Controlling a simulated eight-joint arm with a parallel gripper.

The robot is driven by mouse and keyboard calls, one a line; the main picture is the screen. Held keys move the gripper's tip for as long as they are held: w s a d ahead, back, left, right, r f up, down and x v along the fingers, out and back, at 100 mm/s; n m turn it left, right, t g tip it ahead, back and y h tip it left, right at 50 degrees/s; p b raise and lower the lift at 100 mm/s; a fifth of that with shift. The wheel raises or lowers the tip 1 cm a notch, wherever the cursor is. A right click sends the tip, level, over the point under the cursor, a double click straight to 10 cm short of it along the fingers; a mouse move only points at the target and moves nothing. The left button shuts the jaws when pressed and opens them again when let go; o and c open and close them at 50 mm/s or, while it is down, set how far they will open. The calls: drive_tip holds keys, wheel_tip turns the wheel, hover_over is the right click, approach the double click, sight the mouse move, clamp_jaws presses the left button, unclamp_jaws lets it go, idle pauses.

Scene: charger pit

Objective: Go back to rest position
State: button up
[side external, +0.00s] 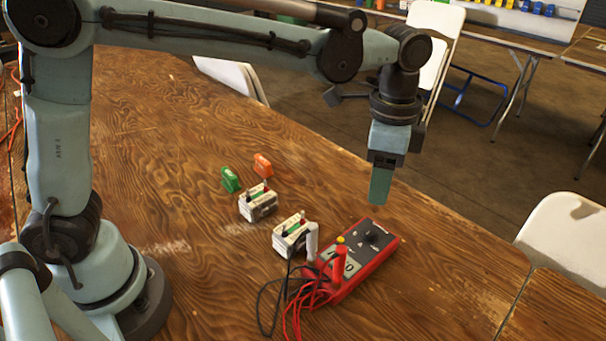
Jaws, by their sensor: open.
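My gripper (380,187) points down in the side external view, in the air above the wooden table (180,130). It is open and I see nothing between its fingers, which overlap from this angle. It is up and to the right of a red multimeter (372,255) with a grey face and dial. Two white battery-like blocks (257,203) (293,236) with terminals on top stand left of the multimeter. A red probe (340,265) stands up at the multimeter's left part, and a white upright piece (311,240) is beside the nearer block.
A green piece (230,180) and an orange piece (263,165) stand behind the blocks. Red and black cables (285,295) lie tangled left of the multimeter. White chairs (568,235) stand beyond the table's edge. The table's near right part is clear.

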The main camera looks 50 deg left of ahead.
drive_tip(key=shift+r, duration=0.6)
drive_tip(key=s+a+f+n+t, duration=0.1)
drive_tip(key=s+a+n+t, duration=0.2)
drive_tip(key=a, duration=0.6)
drive_tip(key=s+a+f+n+t, duration=0.1)
drive_tip(key=s+a+n+t, duration=0.3)
drive_tip(key=s+a+n, duration=0.3)
drive_tip(key=shift+s+a+n, duration=0.3)
drive_tip(key=shift+a+n, duration=0.7)
drive_tip(key=shift+a, duration=0.25)
